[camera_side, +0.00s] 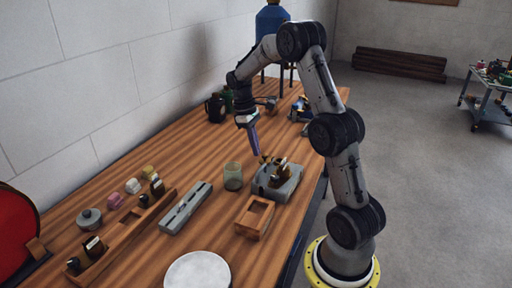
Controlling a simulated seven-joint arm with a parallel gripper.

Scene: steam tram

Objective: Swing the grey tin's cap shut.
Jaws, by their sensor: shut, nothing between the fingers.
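My gripper (255,152) points down over the middle of the wooden table, its bluish-purple fingers together and empty. Just below and right of it sits a grey tin-like box (289,190) with dark and brass-coloured pieces on or in it. I cannot make out a cap on it or how far one stands open. A long, flat grey case (186,208) lies to its left, and a small round grey pot with a knob (89,219) stands farther left. I cannot tell for sure which of these is the grey tin. The fingertips appear apart from all of them.
A greenish glass (233,177) stands close beside the box. A small wooden tray (255,218), a white round plate (197,272) and a long wooden rack (120,240) are nearer. A black mug (215,109) and a blue tank (271,20) are behind.

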